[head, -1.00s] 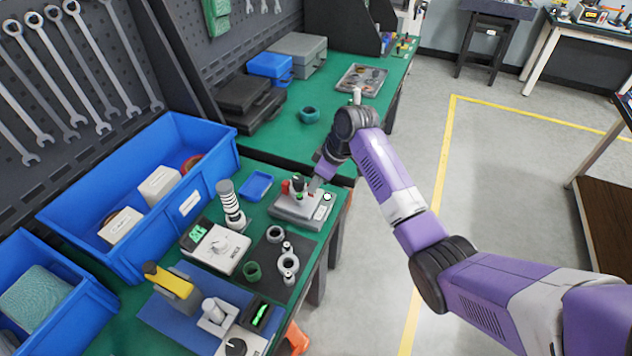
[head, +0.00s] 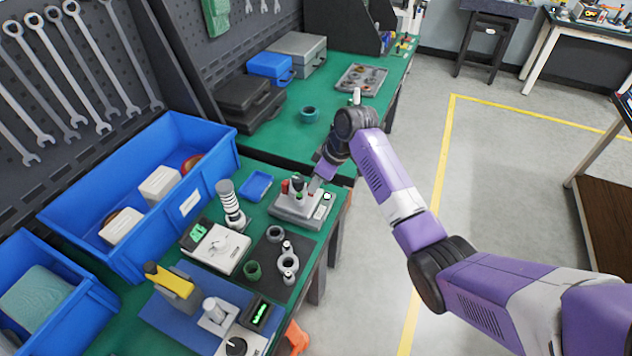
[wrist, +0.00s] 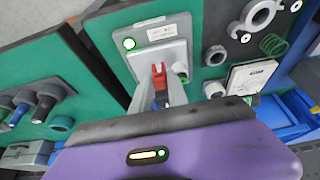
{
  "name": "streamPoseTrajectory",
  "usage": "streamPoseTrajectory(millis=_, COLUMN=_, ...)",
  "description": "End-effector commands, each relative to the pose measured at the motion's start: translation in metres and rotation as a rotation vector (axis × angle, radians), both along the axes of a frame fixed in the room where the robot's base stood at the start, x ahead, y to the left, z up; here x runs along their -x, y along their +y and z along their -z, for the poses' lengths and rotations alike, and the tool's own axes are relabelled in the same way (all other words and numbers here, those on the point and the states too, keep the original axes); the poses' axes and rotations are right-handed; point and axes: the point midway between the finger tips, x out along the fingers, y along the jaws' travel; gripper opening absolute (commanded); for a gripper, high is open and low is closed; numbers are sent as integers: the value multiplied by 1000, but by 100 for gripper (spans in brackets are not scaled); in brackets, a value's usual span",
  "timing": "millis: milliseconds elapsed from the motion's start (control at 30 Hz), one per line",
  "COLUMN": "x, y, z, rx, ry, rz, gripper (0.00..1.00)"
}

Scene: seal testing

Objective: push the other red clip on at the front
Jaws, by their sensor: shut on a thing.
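The grey test fixture (head: 290,209) sits on the green bench mat near its right edge, with a small lit green round spot on its right side. In the wrist view its pale top (wrist: 150,38) lies just beyond my fingers. A red clip (wrist: 158,72) is between the fingertips of my gripper (wrist: 158,88), which is shut on it, close above the fixture. Whether the clip touches the fixture I cannot tell. In the head view my gripper (head: 313,187) reaches the fixture from the right. Another small red part (head: 285,186) shows at the fixture's left side.
A striped cylinder (head: 230,203), a small blue tray (head: 256,186) and a white meter (head: 216,248) stand left of the fixture. A dark mat (head: 293,256) with rings lies in front. A large blue bin (head: 120,262) stands farther left.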

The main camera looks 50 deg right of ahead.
Motion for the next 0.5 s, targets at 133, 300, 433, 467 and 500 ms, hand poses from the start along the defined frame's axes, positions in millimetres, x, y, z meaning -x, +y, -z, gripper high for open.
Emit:
streamPoseTrajectory(millis=133, x=0, y=0, z=0, rx=0, ry=0, rz=0, gripper=0)
streamPoseTrajectory(millis=300, x=0, y=0, z=1, rx=0, ry=0, rz=0, gripper=0)
streamPoseTrajectory(millis=433, x=0, y=0, z=3, rx=0, ry=0, rz=0, gripper=0)
streamPoseTrajectory(millis=467, x=0, y=0, z=4, rx=0, ry=0, rz=0, gripper=0)
streamPoseTrajectory(millis=500, x=0, y=0, z=4, rx=0, ry=0, rz=0, gripper=0)
